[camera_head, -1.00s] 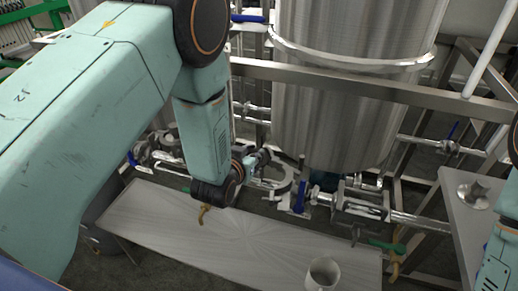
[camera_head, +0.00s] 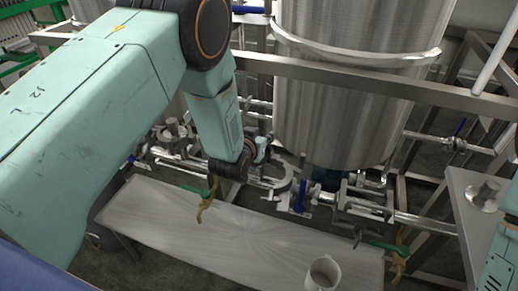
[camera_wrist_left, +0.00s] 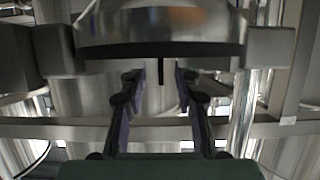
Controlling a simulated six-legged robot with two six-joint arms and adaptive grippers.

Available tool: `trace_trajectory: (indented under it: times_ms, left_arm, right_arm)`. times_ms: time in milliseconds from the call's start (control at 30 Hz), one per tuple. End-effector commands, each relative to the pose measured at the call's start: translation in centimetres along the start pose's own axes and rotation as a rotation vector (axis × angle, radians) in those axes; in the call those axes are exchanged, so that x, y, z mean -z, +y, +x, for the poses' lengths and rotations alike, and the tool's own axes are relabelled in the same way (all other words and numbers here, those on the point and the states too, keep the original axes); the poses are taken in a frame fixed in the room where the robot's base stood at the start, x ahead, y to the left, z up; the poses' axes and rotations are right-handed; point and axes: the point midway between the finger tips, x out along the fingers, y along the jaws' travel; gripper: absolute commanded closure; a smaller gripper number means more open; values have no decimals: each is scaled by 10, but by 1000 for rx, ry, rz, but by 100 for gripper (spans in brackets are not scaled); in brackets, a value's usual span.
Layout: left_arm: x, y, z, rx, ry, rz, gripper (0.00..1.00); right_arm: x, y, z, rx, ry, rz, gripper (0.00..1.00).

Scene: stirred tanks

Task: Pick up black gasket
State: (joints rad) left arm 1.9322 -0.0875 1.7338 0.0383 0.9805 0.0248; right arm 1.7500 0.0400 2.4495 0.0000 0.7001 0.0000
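I cannot pick out a black gasket for certain in either view. My left gripper (camera_head: 262,149) is small and partly hidden by its wrist in the head view, close to the pipework below the big tank. In the left wrist view, the two dark fingers of the left gripper (camera_wrist_left: 160,82) stand apart with a clear gap and nothing held between them. A shiny round metal part with a dark band (camera_wrist_left: 165,50) lies across the top of that view; I cannot tell whether the band is a gasket. My right gripper is out of view.
A steel tank (camera_head: 345,105) stands behind the pipes. A steel rail (camera_head: 340,82) crosses the tank.

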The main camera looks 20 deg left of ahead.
Motion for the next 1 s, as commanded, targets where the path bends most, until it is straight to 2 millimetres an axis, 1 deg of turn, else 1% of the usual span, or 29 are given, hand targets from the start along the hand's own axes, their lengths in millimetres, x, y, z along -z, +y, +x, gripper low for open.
trace_trajectory:
  times_ms: [33,100,200,467,833,1000]
  left_arm:
    - [-2,0,7,0,0,0,68]
    - [-1,0,13,0,0,0,68]
    - [-1,0,19,0,-1,0,68]
    - [0,0,21,0,-1,0,68]
    - [0,0,21,0,-1,-1,99]
    - [0,0,21,0,-1,-1,100]
  right_arm:
    - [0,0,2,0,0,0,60]
    - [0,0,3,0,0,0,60]
    - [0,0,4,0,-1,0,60]
    - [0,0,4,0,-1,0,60]
    - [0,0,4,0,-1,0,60]
    - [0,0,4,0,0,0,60]
